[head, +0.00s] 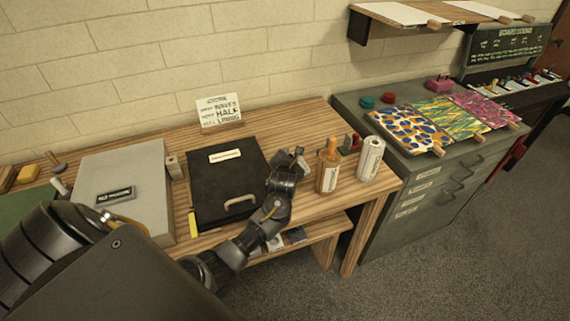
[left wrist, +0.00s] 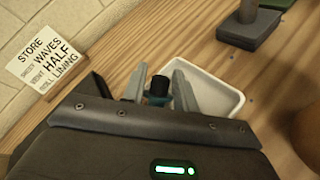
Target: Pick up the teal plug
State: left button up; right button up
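The teal plug (left wrist: 157,99) has a dark top and shows between the fingers of my left gripper (left wrist: 160,80) in the left wrist view. The fingers are apart, one on each side of it, and I see no clear contact. Its lower part is hidden behind the gripper body. A small white tray (left wrist: 228,98) lies beside and behind the right finger. In the head view my left gripper (head: 297,158) is over the wooden table, by the right edge of the black case; the plug cannot be made out there. My right gripper is in neither view.
The black case (head: 205,185) is on the left. A brown bottle (head: 328,174) and a white roll (head: 370,160) stand close on the right. A sign (head: 219,110) stands behind. A grey cabinet (head: 420,190) with patterned sheets is further right.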

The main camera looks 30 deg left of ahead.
pick_arm(q)
jog(key=shift+d, duration=0.1)
jog(key=c, duration=0.3)
jog(key=shift+c, duration=0.2)
jog(key=shift+r, duration=0.1)
jog(key=shift+r, duration=0.3)
notch_tip(320, 180, up, 9)
jog(key=shift+r+b, duration=0.15)
jog(key=shift+b, duration=0.7)
